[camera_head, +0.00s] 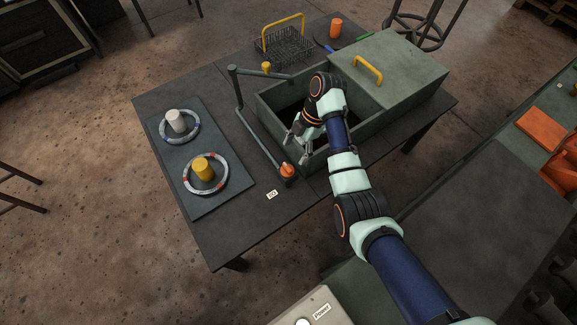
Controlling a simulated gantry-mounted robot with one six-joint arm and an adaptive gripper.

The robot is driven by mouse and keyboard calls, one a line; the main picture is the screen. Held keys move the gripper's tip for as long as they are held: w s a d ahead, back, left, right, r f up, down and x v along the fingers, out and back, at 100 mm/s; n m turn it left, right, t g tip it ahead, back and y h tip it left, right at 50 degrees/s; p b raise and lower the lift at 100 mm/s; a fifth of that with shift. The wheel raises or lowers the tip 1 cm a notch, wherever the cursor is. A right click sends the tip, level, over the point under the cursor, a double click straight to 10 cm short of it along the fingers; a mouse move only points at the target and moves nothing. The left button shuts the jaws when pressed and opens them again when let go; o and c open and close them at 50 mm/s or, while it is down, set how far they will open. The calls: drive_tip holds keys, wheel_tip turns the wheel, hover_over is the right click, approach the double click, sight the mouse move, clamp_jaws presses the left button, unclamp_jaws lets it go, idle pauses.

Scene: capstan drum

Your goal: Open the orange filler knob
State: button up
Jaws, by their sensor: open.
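The orange filler knob (287,170) sits low at the near end of a dark pipe, at the near left corner of the green-grey tank (290,122). A small white label (271,194) lies on the table just in front of it. My gripper (297,147) is above the near left wall of the tank, a little up and to the right of the knob. Its jaws are open, empty and apart from the knob. My arm hides part of the tank opening.
The dark pipe (250,122) runs along the tank's left side. A plate (197,186) with a white drum (176,121) and a yellow drum (203,169) lies left. A yellow-handled lid (400,72) covers the tank's right part. A wire basket (283,46) stands behind.

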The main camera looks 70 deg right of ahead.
sight(288, 167)
drive_tip(key=b+x, duration=0.3)
drive_tip(key=x, duration=0.4)
drive_tip(key=shift+a+f+b, duration=0.1)
drive_tip(key=shift+f+b, duration=0.25)
drive_tip(key=c, duration=1.2)
drive_tip(key=shift+o, duration=0.2)
drive_tip(key=shift+r, duration=0.1)
